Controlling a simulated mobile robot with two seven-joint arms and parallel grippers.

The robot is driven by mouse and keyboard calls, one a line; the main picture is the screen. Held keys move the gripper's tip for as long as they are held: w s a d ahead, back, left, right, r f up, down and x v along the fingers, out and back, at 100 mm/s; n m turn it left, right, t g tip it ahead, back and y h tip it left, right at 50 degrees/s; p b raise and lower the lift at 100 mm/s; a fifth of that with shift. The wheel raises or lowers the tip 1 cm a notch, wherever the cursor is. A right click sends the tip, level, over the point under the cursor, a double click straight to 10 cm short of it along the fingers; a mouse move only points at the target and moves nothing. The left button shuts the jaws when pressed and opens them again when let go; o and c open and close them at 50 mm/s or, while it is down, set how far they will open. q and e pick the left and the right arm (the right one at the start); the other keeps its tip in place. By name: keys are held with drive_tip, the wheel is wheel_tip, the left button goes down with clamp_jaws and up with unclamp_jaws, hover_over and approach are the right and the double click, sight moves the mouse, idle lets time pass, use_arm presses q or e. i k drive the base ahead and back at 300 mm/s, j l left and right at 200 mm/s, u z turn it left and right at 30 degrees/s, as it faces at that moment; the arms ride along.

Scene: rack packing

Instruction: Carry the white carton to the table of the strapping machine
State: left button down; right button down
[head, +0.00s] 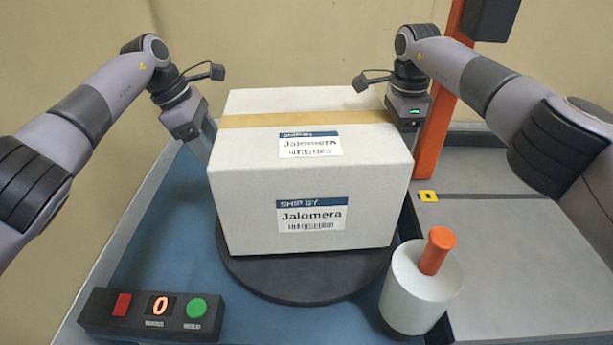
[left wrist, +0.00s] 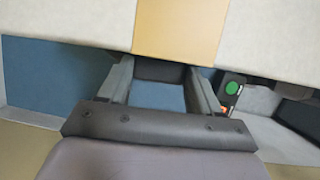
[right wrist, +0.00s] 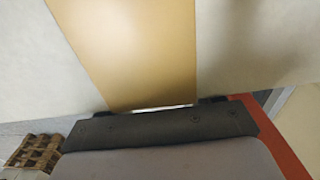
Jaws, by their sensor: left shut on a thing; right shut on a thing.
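The white carton (head: 310,170), with tan tape and "Ship by Jalomera" labels, is upright over a black round turntable (head: 300,288). Whether its hidden underside touches the turntable I cannot tell. My left gripper (head: 208,140) is at the carton's left side and my right gripper (head: 411,130) at its right side; both are shut on it. The carton's taped side fills the top of the left wrist view (left wrist: 180,25) and most of the right wrist view (right wrist: 130,55). The grey table (head: 520,245) beside an orange post (head: 438,110) is at the right, apart from the carton.
A white roll with an orange handle (head: 415,290) stands close to the carton's front right corner. A control box (head: 150,315) with a red button, a display reading 0 and a green button is at the front left. The grey table's visible top is mostly clear. A wooden pallet (right wrist: 35,152) shows in the right wrist view.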

sight(543, 220)
drive_tip(key=l, duration=0.85)
drive_tip(key=k+l, duration=0.1)
drive_tip(key=l, duration=0.75)
